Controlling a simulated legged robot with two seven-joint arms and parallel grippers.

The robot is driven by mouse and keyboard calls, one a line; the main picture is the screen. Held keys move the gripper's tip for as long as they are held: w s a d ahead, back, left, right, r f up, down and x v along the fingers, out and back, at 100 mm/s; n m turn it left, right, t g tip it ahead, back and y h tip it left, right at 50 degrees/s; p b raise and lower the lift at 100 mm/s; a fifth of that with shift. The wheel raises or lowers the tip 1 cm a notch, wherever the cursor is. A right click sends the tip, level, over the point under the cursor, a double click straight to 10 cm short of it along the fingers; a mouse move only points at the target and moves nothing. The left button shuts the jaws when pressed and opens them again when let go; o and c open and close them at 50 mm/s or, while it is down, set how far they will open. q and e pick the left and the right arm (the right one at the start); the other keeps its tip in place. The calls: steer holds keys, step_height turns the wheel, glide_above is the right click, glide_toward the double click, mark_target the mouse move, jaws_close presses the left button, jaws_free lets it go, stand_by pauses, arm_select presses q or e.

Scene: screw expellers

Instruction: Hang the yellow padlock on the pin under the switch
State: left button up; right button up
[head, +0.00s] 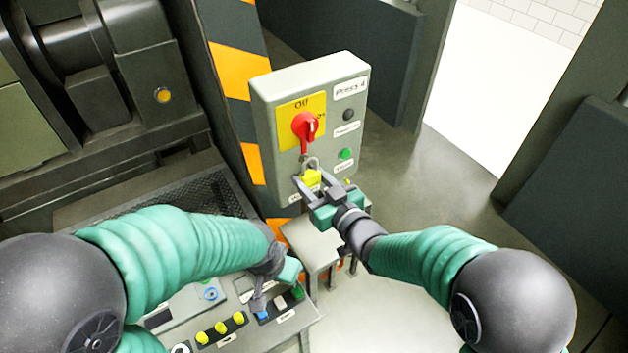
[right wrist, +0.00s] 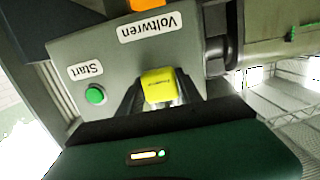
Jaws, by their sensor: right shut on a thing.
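The yellow padlock (head: 311,177) is held upright in front of the grey switch box, just below the red switch (head: 305,126). Its grey shackle (head: 311,161) points up near the lower end of the red handle. The pin is too small to make out, and I cannot tell whether the shackle is around it. My right gripper (head: 312,187) is shut on the padlock body. In the right wrist view the padlock (right wrist: 160,87) sits between the dark fingers. My left gripper (head: 271,291) is low, over the button console; its fingers are too unclear to read.
The switch box (head: 357,130) has a green button (head: 346,154) and a black knob (head: 348,115) right of the switch. A console with yellow knobs (head: 221,327) lies below my left gripper. A striped post (head: 238,62) stands behind the box. Floor to the right is open.

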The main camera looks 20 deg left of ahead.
steer(key=shift+s+a+f, duration=0.1)
steer(key=shift+f, duration=0.05)
steer(key=o, duration=1.3)
arm_select(q)
steer(key=shift+w+d+f, duration=0.1)
steer(key=shift+w+d, duration=0.1)
steer(key=shift+d, duration=0.05)
arm_select(e)
steer(key=shift+o, duration=0.2)
steer(key=shift+f, duration=0.1)
